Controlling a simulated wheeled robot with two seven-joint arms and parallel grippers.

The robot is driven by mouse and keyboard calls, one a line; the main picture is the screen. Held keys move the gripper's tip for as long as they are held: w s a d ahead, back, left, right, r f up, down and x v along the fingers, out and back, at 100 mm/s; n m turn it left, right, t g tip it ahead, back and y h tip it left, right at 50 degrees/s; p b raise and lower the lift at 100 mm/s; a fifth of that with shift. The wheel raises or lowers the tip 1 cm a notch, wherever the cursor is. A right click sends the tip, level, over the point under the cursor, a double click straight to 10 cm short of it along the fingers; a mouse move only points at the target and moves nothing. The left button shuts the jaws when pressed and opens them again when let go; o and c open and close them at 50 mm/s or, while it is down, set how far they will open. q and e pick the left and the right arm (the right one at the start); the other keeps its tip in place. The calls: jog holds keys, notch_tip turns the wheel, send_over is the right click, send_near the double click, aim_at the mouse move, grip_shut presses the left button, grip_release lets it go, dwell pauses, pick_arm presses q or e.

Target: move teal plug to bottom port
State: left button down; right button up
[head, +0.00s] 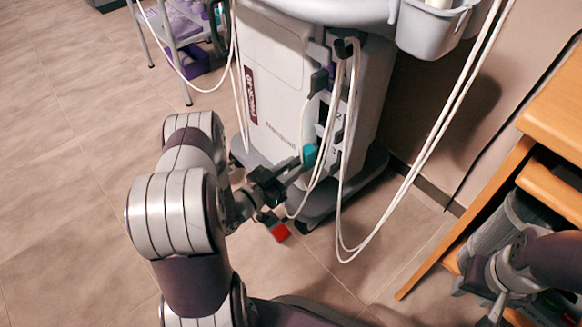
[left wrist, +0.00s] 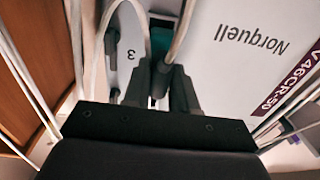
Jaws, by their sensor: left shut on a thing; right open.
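The teal plug (head: 310,154) is at the lower part of the port panel on the white machine's narrow side. My left gripper (head: 297,167) is shut on it from the left. In the left wrist view the teal plug (left wrist: 161,42) shows just beyond the fingers (left wrist: 166,78), partly covered by them and a white cable. I cannot tell whether it sits in a port. A port label "3" (left wrist: 131,54) shows beside it. The bottom port cannot be made out. My right gripper (head: 494,312) is open at the lower right, away from the machine.
A wooden desk (head: 553,112) stands at the right. A trolley (head: 183,35) stands at the back left. The left floor is clear.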

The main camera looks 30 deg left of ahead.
aim_at(309, 157)
pick_arm(q)
jog(key=shift+h, duration=0.3)
jog(key=shift+p+x, duration=0.5)
jog(key=shift+x, duration=2.5)
dwell(4.7)
